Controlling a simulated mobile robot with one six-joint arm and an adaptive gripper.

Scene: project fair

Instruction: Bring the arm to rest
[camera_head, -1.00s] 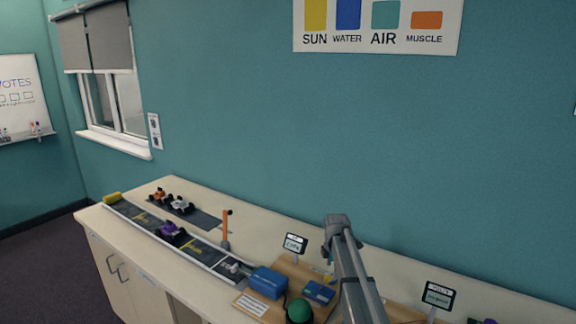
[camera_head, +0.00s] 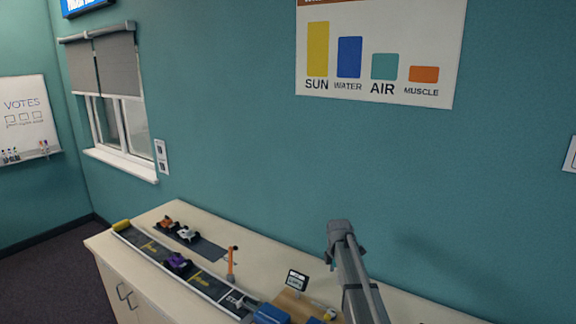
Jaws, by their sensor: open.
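My arm (camera_head: 356,275) rises from the bottom edge, right of the middle, with a grey joint at its top. It stands in front of the teal wall and the counter. I cannot make out the gripper or its fingers; they are not in view. No held object shows.
Below is a pale counter (camera_head: 268,249) with a dark track (camera_head: 150,246), a purple car (camera_head: 178,262), a white car (camera_head: 187,233) and an orange car (camera_head: 167,223). An orange post (camera_head: 231,264), small sign (camera_head: 297,280) and blue box (camera_head: 271,314) stand nearer the arm.

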